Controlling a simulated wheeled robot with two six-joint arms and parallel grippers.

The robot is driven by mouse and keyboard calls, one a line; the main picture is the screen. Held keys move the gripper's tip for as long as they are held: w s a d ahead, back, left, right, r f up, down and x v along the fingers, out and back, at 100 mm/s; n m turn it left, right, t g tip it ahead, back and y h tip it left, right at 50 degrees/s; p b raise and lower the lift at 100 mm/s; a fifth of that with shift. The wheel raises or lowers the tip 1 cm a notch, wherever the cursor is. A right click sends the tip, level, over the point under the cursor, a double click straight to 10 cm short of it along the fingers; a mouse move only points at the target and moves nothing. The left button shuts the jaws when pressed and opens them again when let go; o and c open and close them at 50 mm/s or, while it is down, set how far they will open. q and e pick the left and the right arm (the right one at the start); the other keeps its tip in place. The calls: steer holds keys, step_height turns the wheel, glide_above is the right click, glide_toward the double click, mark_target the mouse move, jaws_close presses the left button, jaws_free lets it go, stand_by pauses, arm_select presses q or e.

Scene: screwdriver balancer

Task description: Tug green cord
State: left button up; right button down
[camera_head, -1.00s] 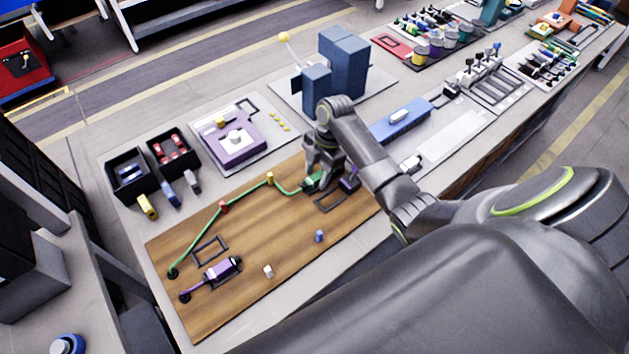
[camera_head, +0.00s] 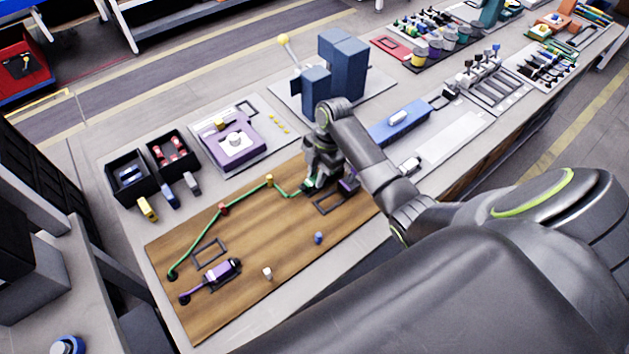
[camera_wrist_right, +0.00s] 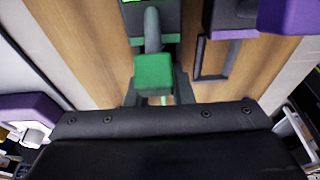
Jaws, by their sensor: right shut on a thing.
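The green cord (camera_head: 196,243) runs on the wooden board (camera_head: 215,305) from a dark anchor at the lower left, past a red peg (camera_head: 223,208) and a yellow peg (camera_head: 269,181), to a green plug end under my right gripper (camera_head: 309,188). In the right wrist view the green plug (camera_wrist_right: 153,72) sits between the two fingers, with a grey cable-like piece rising from it. My right gripper is shut on this green plug, low over the board. Its fingers mostly hide the plug in the head view. My left gripper is not in view.
A purple plug (camera_head: 222,271) lies at the board's lower left by an empty dark frame. Another dark frame (camera_head: 330,202) lies beside my right gripper. A white peg (camera_head: 268,273) and a blue peg (camera_head: 318,238) stand in otherwise clear board space.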

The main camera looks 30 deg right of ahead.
stand_by(0.6)
stand_by(0.3)
steer(key=c, duration=1.2)
jaws_free()
steer(key=shift+c, duration=0.2)
step_height(320, 180, up, 7)
steer(key=p, duration=0.8)
